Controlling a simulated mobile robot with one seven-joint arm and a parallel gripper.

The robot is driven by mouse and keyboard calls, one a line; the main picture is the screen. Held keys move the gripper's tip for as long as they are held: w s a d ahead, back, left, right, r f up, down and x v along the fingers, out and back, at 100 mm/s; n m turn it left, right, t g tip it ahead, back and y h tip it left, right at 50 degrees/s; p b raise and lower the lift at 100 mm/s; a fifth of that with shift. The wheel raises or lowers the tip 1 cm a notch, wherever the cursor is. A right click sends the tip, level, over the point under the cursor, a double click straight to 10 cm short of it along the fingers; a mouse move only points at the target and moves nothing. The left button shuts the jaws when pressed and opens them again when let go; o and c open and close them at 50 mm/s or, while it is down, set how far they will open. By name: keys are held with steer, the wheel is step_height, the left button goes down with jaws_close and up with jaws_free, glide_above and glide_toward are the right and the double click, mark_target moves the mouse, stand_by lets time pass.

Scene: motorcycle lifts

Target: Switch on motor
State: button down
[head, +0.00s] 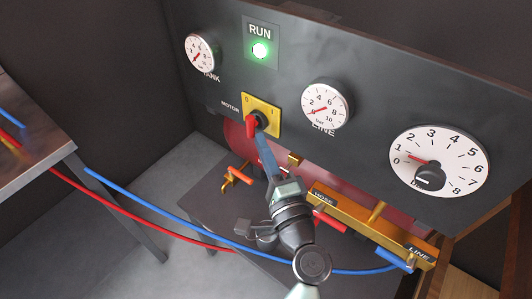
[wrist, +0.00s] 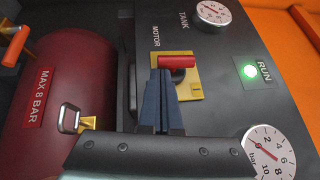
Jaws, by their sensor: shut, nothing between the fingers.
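The motor switch has a red handle (head: 251,126) on a yellow plate (head: 274,118) marked 0 and 1, beside the label MOTOR. In the wrist view the red handle (wrist: 177,62) lies across the picture over the yellow plate (wrist: 190,88). I cannot tell which mark it points to. My gripper (head: 261,138) is shut and empty, its blue-grey tips just below the switch. In the wrist view my gripper's tips (wrist: 163,74) are right at the handle and cover part of the plate; whether they touch cannot be told. The RUN lamp (head: 260,50) glows green.
The dark panel (head: 365,75) also holds a TANK gauge (head: 201,53), a LINE gauge (head: 326,104) and a large dial (head: 438,161). A red tank (wrist: 62,85) lies behind it. A blue hose (head: 160,211), a red hose (head: 140,220) and a brass manifold (head: 355,211) lie below.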

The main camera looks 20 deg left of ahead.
steer(key=m+t+b, duration=0.1)
steer(key=b, duration=0.3)
steer(key=a+f+m+t+y+b, duration=0.1)
steer(key=b, duration=0.4)
steer(key=shift+w+f+t, duration=0.2)
steer(key=shift+t, duration=0.2)
steer(key=shift+a+b, duration=0.1)
steer(key=shift+b, duration=0.55)
